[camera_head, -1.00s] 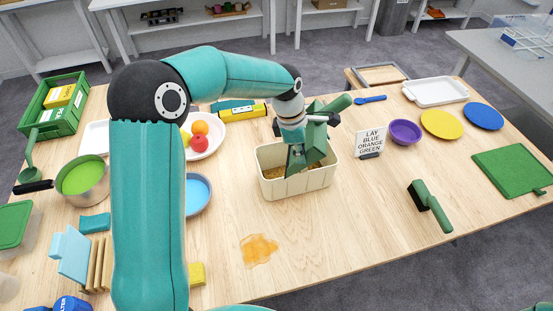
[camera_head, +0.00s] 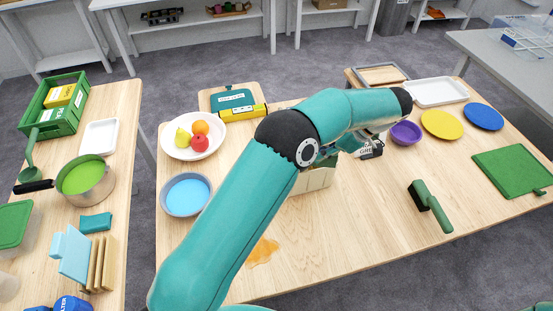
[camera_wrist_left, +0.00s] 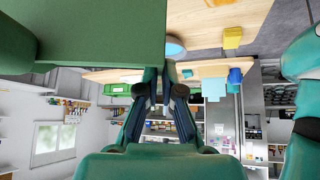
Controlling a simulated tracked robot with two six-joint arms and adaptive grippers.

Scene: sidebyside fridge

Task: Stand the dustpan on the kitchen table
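The dustpan (camera_wrist_left: 90,30) is a large green shape filling the upper left of the left wrist view, close to the camera. My left gripper (camera_wrist_left: 164,80) is shut on it. In the head view my left arm reaches over the wooden kitchen table (camera_head: 360,235), and its forearm hides the fingers and most of the dustpan. Only a bit of green shows at the cream bin (camera_head: 315,180). The wrist is beside the small white sign, which it partly covers. Whether the dustpan touches the table cannot be seen. My right gripper is not in view.
A green-handled brush (camera_head: 430,205) lies right of centre. An orange spill (camera_head: 262,252) is at the front. A purple bowl (camera_head: 406,133), yellow plate (camera_head: 442,124) and green board (camera_head: 514,170) are at the right. The table's front right is clear.

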